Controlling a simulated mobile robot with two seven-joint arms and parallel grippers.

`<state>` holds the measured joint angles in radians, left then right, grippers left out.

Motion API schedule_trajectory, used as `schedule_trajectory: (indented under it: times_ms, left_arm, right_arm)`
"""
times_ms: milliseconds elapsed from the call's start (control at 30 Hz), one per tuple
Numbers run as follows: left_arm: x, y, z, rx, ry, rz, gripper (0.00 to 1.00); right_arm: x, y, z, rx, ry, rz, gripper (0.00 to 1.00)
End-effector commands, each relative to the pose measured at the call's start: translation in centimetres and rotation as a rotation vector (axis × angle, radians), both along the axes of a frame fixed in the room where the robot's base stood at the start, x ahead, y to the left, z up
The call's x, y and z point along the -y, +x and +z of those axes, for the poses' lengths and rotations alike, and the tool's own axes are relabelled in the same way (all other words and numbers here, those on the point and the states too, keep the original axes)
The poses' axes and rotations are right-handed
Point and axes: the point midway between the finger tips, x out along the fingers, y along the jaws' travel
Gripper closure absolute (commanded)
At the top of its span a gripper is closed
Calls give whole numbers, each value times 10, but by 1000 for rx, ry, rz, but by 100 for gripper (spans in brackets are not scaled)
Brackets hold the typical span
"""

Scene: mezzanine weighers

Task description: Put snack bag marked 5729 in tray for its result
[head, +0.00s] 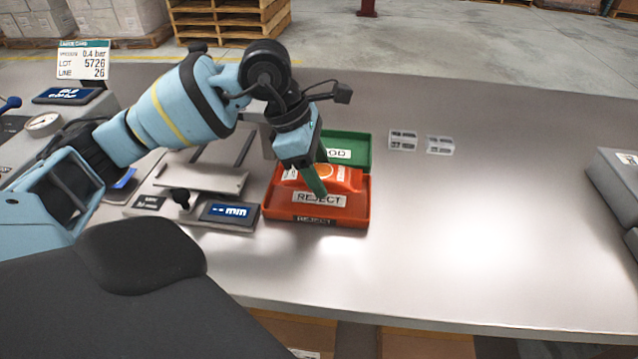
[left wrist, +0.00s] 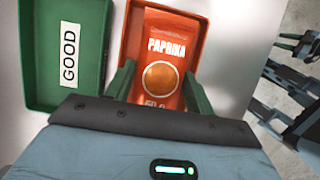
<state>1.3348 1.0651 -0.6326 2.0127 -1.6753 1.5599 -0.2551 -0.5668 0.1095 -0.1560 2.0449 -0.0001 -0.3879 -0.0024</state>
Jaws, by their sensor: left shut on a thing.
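The snack bag (head: 346,176) is orange-red with PAPRIKA printed on it and an orange disc. It also shows in the left wrist view (left wrist: 171,52); no 5729 mark is readable. My left gripper (head: 318,182) points down over the red REJECT tray (head: 271,211). Its green fingers are shut on the bag, one on each side. The bag lies within the tray's outline; I cannot tell whether it touches the tray floor. The green GOOD tray (head: 359,146) stands behind the red one and looks empty in the left wrist view (left wrist: 95,52).
A weigher with a metal plate (head: 190,179) and small display (head: 228,213) stands left of the trays. A card reading lot 5726 (head: 83,60) stands farther left. Two small labelled pieces (head: 403,140) lie right of the trays. The table's right middle is clear; a grey box (head: 620,185) stands at the right edge.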

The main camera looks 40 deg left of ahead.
Motion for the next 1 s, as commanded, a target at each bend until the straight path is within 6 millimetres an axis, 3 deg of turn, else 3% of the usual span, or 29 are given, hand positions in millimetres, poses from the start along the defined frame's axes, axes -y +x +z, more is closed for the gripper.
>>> schedule_trajectory:
  times_ms: [300, 733, 767, 900, 1000]
  left_arm:
    - [0, -1, -35, -4, 1, 1, 69]
    - [0, 0, -42, -1, 0, 0, 69]
    - [0, 0, -41, -1, 1, 0, 42]
    - [0, 0, -40, -1, 1, 0, 24]
    - [0, 0, -40, -1, 1, 0, 24]
  right_arm:
    - [0, 6, 0, 11, 1, -1, 64]
    - [0, 0, -4, 0, 1, -1, 64]
    - [0, 1, -3, 0, 1, -1, 64]
    - [0, 1, -3, 0, 1, -1, 64]
    - [0, 1, -3, 0, 1, -1, 64]
